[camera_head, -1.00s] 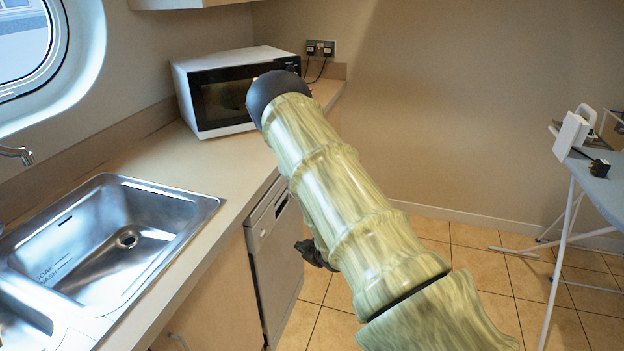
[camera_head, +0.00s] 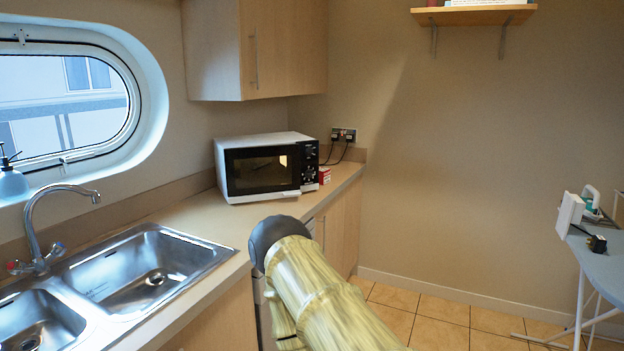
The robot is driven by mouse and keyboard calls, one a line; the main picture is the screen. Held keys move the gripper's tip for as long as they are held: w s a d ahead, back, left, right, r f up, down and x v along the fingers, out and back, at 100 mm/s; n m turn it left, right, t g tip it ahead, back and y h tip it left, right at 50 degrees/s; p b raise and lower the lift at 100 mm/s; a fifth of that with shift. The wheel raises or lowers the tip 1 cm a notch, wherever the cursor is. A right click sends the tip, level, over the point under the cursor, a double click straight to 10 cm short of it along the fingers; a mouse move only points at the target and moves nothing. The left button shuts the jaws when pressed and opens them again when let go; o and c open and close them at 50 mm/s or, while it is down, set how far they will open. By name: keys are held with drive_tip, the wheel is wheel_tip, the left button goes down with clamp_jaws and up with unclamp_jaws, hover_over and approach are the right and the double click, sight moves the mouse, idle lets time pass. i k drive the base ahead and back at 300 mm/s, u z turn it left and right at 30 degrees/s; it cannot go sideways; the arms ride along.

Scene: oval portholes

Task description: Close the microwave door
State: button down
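The white microwave (camera_head: 266,139) stands on the counter in the far corner, below the wall cupboard. Its dark-windowed door (camera_head: 262,170) faces me and looks flush with the front; I see no gap along it. The dark control panel with knobs (camera_head: 309,163) is at its right. My patterned arm rises from the bottom of the view, and its dark rounded joint is in front of the counter edge, below and apart from the microwave. My gripper is not visible.
The steel sink with a tap (camera_head: 60,215) is at the left, under the oval porthole. The counter (camera_head: 215,213) between sink and microwave is clear. A small red box (camera_head: 325,175) is beside the microwave. An ironing board (camera_head: 603,262) stands at the right; tiled floor (camera_head: 440,322) lies between.

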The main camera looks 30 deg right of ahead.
sight(254, 174)
drive_tip(key=z, duration=0.75)
drive_tip(key=i, duration=1)
drive_tip(key=z, duration=0.05)
